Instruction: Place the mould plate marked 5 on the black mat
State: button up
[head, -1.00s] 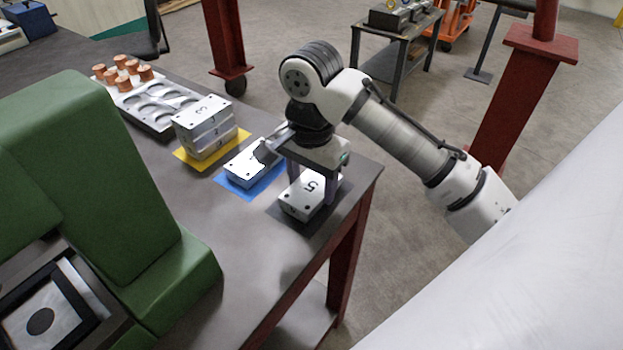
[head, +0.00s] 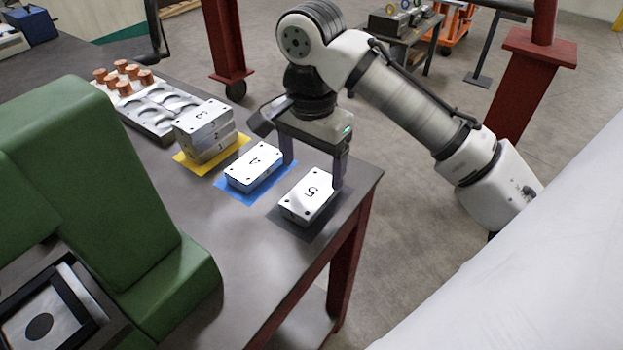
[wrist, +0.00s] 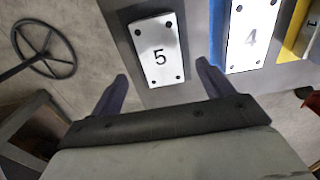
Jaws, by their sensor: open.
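The mould plate marked 5 (head: 309,196) lies flat on the black mat (head: 287,222) near the right corner of the table in the head view. It also shows in the wrist view (wrist: 158,50), with dark mat around it. My gripper (head: 313,172) is open and empty, raised behind the plate and apart from it. In the wrist view my two fingers (wrist: 160,85) stand wide apart with the plate beyond them. The plate marked 4 (head: 255,167) lies on the blue mat (head: 222,184) to the left.
A stack of plates with 3 on top (head: 205,125) stands on the yellow mat (head: 186,162). Behind it is a metal tray with round recesses (head: 150,112) and several copper cylinders (head: 126,76). A green machine (head: 90,180) fills the left side. The table front is clear.

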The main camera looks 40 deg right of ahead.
aim_at(312, 192)
notch_tip(312, 192, up, 6)
jog(key=shift+r, duration=0.2)
